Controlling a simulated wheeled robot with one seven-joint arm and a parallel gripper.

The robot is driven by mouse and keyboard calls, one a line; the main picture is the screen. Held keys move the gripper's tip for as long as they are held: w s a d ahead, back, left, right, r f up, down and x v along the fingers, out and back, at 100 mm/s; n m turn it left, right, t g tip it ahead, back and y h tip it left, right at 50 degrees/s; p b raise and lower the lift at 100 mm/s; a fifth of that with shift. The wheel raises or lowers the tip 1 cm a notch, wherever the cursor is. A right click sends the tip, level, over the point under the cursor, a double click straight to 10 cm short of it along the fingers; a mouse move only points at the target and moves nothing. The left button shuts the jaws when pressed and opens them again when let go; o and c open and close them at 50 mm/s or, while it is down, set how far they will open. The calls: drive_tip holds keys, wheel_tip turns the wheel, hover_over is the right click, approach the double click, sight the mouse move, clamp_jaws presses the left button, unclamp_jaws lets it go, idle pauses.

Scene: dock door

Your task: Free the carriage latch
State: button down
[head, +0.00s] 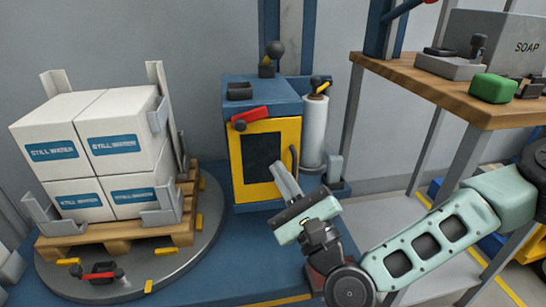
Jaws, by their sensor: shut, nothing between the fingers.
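A blue cabinet (262,92) with a yellow-framed door (238,172) stands in the middle of the head view. A red lever (250,117) with a black end sits across the top of the door. A white film roll (314,132) stands upright at the cabinet's right, with a small yellow and black handle (320,85) above it. I cannot tell which of these parts is the carriage latch. My gripper (279,170) is shut and empty, in front of the door's lower right. It hides part of the door and the cabinet base.
White boxes (119,140) stand on a wooden pallet (150,238) on a round turntable (210,215) at left, with a red-handled clamp (100,272) at its front. A wooden bench (400,75) at right holds a green block (492,88) and a soap box (505,38).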

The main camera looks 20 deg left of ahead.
drive_tip(key=shift+p+v, duration=0.3)
drive_tip(key=shift+v, duration=2.5)
drive_tip(key=shift+d+r, duration=0.1)
